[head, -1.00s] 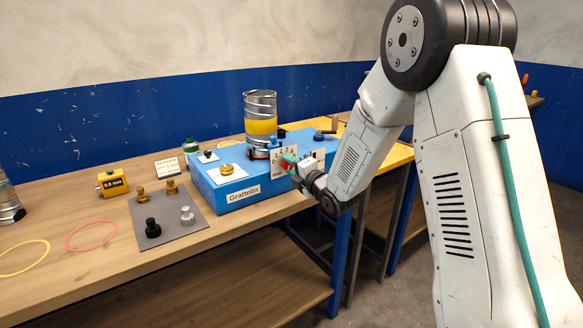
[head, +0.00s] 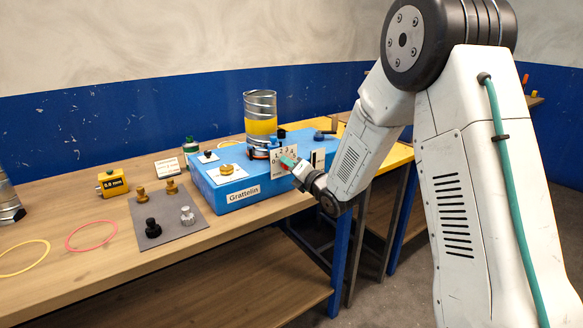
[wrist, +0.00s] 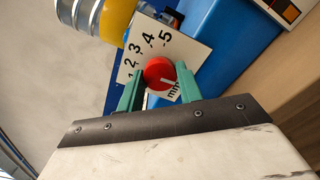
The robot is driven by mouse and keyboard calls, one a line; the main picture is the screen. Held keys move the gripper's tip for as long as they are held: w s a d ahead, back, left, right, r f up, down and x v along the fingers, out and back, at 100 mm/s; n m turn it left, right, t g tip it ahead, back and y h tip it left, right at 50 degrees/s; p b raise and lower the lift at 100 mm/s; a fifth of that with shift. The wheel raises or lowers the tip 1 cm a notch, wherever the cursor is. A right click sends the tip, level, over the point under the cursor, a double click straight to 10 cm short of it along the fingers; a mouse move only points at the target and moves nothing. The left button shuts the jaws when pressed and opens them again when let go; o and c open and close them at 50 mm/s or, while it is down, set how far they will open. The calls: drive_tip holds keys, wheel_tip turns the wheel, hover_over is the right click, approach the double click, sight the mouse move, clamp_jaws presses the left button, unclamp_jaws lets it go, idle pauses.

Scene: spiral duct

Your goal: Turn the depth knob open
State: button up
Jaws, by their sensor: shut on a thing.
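The depth knob (wrist: 158,70) is a round red knob in the wrist view, on a white dial plate (wrist: 190,50) numbered up to 5 with "mm" lettering. A pale mark on the knob lies on its side towards "mm". My gripper (wrist: 160,78) has its two green fingers on either side of the knob, shut on it. In the head view my gripper (head: 288,163) is at the dial plate (head: 279,152) on the front of the blue Grattelin machine (head: 215,199).
A metal duct with a yellow band (head: 261,122) stands on the machine. Left on the bench (head: 105,270) are a grey mat (head: 175,236) with several knobs, a yellow 0.8 mm block (head: 112,184), and red (head: 91,249) and yellow rings. The bench's front is clear.

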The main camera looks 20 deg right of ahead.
drive_tip(key=shift+f, duration=0.1)
drive_tip(key=o, duration=1)
drive_tip(key=v, duration=0.7)
drive_tip(key=shift+s, duration=0.4)
